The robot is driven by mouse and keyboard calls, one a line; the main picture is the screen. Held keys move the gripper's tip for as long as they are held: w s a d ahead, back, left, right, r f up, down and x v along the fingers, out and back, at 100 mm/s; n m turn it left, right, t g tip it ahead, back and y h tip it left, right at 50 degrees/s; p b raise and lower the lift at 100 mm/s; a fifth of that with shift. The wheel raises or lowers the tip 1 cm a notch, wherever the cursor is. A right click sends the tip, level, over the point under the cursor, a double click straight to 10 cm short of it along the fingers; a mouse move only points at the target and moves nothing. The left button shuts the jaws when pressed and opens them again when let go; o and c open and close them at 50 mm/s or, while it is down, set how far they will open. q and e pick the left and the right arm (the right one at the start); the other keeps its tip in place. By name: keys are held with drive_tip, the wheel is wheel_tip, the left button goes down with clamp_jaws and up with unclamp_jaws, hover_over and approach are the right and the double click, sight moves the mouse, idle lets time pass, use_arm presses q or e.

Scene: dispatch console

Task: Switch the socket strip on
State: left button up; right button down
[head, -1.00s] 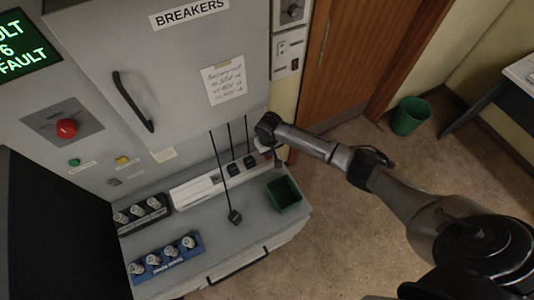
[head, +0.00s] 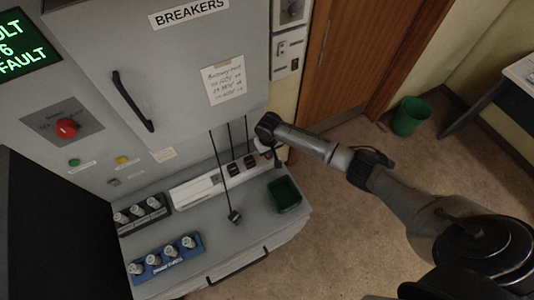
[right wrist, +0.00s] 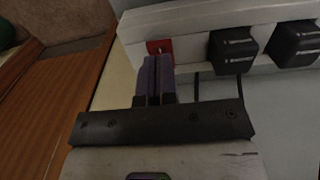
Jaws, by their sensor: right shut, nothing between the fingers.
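The white socket strip (head: 200,189) lies along the back of the grey console ledge, with black plugs in it. In the right wrist view the strip (right wrist: 190,22) crosses the top, and its red switch (right wrist: 159,46) sits near the strip's left end. My right gripper (right wrist: 156,62) is shut and empty, its fingertips right at the lower edge of the red switch. I cannot tell whether they touch it or which way the switch is set. In the head view my right gripper (head: 276,160) is at the strip's right end and partly hides it. My left gripper is not in view.
A loose black plug (head: 235,217) hangs on a cord in front of the strip. A small green bin (head: 285,194) stands on the ledge near the right gripper. Fuse holders in a blue block (head: 168,262) stand at the front left. The cabinet door (head: 190,75) rises behind.

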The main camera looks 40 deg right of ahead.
drive_tip(key=shift+f, duration=0.3)
drive_tip(key=shift+f+b, duration=0.45)
drive_tip(key=shift+f, duration=0.1)
idle(0.3)
drive_tip(key=shift+f, duration=0.35)
drive_tip(key=shift+r, duration=0.15)
drive_tip(key=shift+r+p, duration=0.75)
drive_tip(key=shift+p, duration=0.1)
wheel_tip(320, 180, up, 3)
drive_tip(key=p, duration=0.3)
drive_tip(key=shift+f, duration=0.1)
wheel_tip(320, 180, up, 3)
drive_tip(key=p, duration=0.3)
drive_tip(key=shift+f, duration=0.2)
